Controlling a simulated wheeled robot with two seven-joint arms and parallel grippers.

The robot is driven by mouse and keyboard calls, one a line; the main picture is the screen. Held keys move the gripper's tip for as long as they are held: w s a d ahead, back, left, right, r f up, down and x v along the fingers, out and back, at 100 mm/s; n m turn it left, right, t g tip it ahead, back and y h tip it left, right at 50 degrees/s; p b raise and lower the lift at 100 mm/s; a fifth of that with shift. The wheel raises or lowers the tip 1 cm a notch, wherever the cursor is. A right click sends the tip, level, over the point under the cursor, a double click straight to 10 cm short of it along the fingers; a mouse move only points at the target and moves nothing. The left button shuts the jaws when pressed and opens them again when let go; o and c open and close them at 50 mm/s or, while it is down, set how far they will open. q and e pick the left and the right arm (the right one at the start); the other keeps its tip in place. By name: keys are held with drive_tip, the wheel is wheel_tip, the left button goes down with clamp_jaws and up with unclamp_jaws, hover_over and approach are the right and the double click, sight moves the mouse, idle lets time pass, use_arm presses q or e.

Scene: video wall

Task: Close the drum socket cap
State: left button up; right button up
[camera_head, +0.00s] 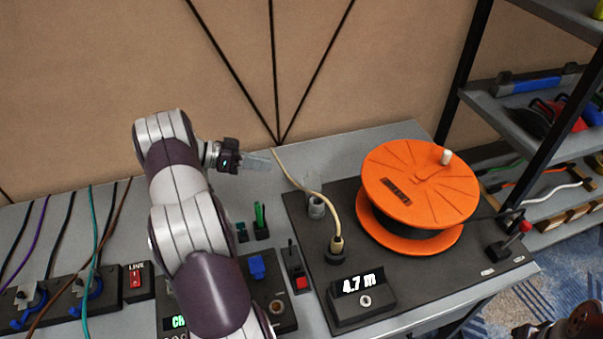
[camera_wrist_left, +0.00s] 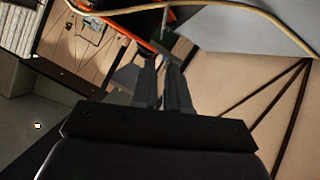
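The orange drum (camera_head: 420,185) stands on a dark base plate (camera_head: 300,222). Left of it, a small grey socket (camera_head: 316,208) rises from the plate, and a pale grey flap that looks like its cap (camera_head: 314,178) stands up behind it. A beige cable passes close to the socket and ends in a dark plug (camera_head: 337,246) in front. My left gripper (camera_head: 268,161) is above the table, left of the flap and apart from it, fingers pointing right. In the left wrist view its fingers (camera_wrist_left: 164,75) lie close together with nothing visible between them.
The beige cable (camera_head: 308,188) arches between my left gripper and the drum. A 4.7 m display box (camera_head: 362,300), a red-button switch (camera_head: 300,281) and a blue block (camera_head: 257,267) stand in front.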

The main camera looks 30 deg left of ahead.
sight(305, 185)
use_arm(q)
drive_tip(key=p+x, duration=0.1)
drive_tip(key=x, duration=1)
drive_tip(key=shift+w+f, duration=0.2)
drive_tip(key=shift+w, duration=0.1)
drive_tip(key=shift+d, duration=0.15)
clamp_jaws()
drive_tip(key=shift+s+d+r+m+y+p, duration=0.2)
drive_tip(key=shift+d+r+m+y+p, duration=0.15)
drive_tip(key=shift+p, duration=0.35)
drive_tip(key=shift+s+d+m+t, duration=0.15)
drive_tip(key=shift+s+m+t, duration=0.05)
drive_tip(key=shift+m+t, duration=0.1)
drive_tip(key=shift+s+d+f+m, duration=0.1)
drive_tip(key=shift+d+m, duration=0.1)
drive_tip(key=shift+m, duration=0.05)
unclamp_jaws()
